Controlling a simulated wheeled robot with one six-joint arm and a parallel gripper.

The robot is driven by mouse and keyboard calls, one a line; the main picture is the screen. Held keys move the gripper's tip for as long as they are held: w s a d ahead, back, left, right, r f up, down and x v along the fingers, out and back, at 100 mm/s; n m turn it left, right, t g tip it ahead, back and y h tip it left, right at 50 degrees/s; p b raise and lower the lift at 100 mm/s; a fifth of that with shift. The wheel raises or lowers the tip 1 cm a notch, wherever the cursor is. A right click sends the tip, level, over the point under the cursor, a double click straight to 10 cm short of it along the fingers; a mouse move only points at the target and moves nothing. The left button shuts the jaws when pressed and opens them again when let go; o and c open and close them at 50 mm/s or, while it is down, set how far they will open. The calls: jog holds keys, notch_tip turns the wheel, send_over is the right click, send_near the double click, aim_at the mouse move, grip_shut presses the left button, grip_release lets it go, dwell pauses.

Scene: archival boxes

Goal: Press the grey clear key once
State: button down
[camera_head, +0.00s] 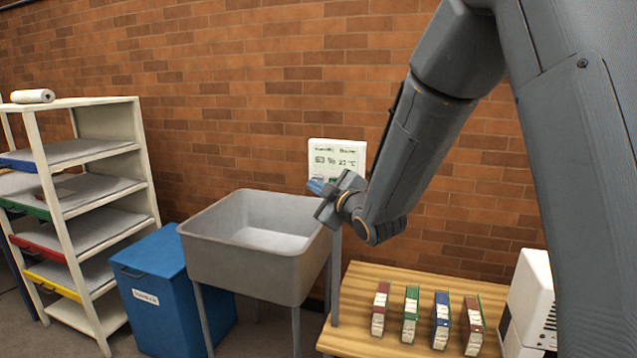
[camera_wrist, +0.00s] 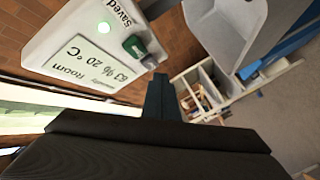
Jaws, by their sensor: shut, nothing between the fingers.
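The white panel (camera_head: 337,150) hangs on the brick wall above the sink. My gripper (camera_head: 319,187) is shut and empty at the panel's lower edge. In the wrist view its fingertips (camera_wrist: 161,80) are close to the grey key; I cannot tell whether they touch it.
A grey sink (camera_head: 255,275) stands below the panel. A blue bin (camera_head: 150,285) and a shelf rack (camera_head: 145,165) are to the left. A wooden table (camera_head: 350,290) with several small boxes is at the lower right, beside a white machine (camera_head: 527,300).

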jog(key=shift+w+d, duration=0.15)
jog(key=shift+w, duration=0.2)
jog(key=shift+w+d+b, duration=0.15)
jog(key=shift+w+b, duration=0.15)
jog(key=shift+w, duration=0.1)
dwell(0.8)
jog(key=shift+s+a, duration=0.3)
jog(key=shift+s, duration=0.5)
jog(key=shift+s+a, duration=0.3)
jog(key=shift+s, duration=0.5)
jog(key=shift+s+a, duration=0.25)
jog(key=shift+s, duration=0.5)
jog(key=shift+s+a, duration=0.3)
jog(key=shift+s, duration=0.5)
